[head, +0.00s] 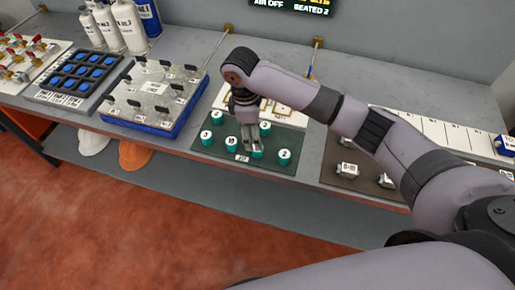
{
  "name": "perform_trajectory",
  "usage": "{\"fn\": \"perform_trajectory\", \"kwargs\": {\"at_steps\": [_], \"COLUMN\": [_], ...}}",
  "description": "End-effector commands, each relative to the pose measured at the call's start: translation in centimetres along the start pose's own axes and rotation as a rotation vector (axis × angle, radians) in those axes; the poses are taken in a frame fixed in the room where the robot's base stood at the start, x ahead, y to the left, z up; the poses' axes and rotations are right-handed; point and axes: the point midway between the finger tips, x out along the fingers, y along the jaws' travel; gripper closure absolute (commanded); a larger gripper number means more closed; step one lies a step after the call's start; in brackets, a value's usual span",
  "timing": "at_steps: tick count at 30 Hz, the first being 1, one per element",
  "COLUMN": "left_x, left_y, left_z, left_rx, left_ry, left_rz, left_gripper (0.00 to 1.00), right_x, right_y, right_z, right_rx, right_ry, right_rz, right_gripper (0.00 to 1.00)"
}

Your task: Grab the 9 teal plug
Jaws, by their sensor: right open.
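Several teal plugs stand on a dark green mat (220,155) in the middle of the bench. One plug (206,137) is at the left and another (284,157) at the right, with number labels on their tops. The numbers are too small to read surely, so I cannot tell which is the 9. My right gripper (250,146) points down over the mat with open jaws, at a front-row teal plug (257,152). Its fingers partly cover that plug, and I cannot tell whether they touch it. My left gripper is out of view.
A brown mat (338,181) with metal parts lies to the right. A white board is partly hidden behind my arm.

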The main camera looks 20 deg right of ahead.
Motion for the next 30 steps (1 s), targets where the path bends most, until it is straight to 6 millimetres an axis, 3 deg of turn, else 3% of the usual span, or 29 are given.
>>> {"fn": "perform_trajectory", "kwargs": {"at_steps": [8, 16, 25, 30], "left_x": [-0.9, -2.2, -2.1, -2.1], "left_y": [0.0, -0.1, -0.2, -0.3], "left_z": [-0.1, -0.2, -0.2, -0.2], "left_rx": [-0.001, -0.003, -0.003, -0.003], "left_ry": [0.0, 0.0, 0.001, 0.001], "left_rz": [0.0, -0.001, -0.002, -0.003], "left_gripper": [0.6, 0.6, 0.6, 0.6], "right_x": [2.0, 5.8, 6.4, 6.3], "right_y": [-0.1, -0.1, -0.1, -0.1], "right_z": [0.1, 0.0, -0.1, -0.1], "right_rx": [0.001, 0.001, -0.001, 0.0], "right_ry": [-0.002, -0.001, 0.001, 0.001], "right_rz": [-0.001, -0.001, 0.001, 0.001], "right_gripper": [0.46, 0.46, 0.47, 0.58]}}
